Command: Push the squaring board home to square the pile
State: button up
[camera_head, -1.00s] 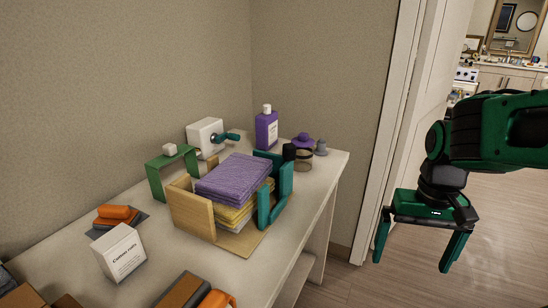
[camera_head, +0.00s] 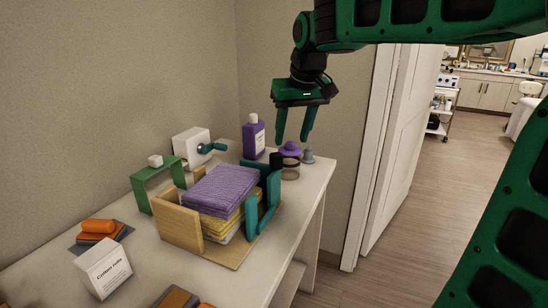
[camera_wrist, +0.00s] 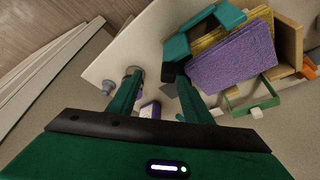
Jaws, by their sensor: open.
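The pile of folded cloths (camera_head: 220,190), purple on top with yellow and white below, sits on a wooden base (camera_head: 232,256) between a wooden end wall (camera_head: 178,222) and a teal board (camera_head: 262,203). The teal board stands at the pile's right side, with a dark knob (camera_head: 276,161) at its back end. The pile (camera_wrist: 235,55) and the teal board (camera_wrist: 200,35) also show in the wrist view. My gripper (camera_head: 294,140) is open and empty, pointing down above the table's far right corner, behind the teal board. Its fingers show apart in the wrist view (camera_wrist: 155,85).
A purple bottle (camera_head: 254,138), a jar with purple lid (camera_head: 290,158) and a small grey object (camera_head: 308,156) stand near my gripper. A white box with teal handle (camera_head: 192,145), a green frame (camera_head: 160,182) and a cotton box (camera_head: 104,268) stand left. The table's right edge is close.

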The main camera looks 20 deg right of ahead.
aim_at(276, 154)
jog(key=w+f, duration=0.2)
jog(key=f, duration=0.1)
jog(key=w+a+f, duration=0.1)
jog(key=w+f, duration=0.1)
jog(key=w+a+f, duration=0.1)
jog(key=w+f, duration=0.1)
jog(key=f, duration=0.1)
jog(key=shift+f, duration=0.3)
grip_shut()
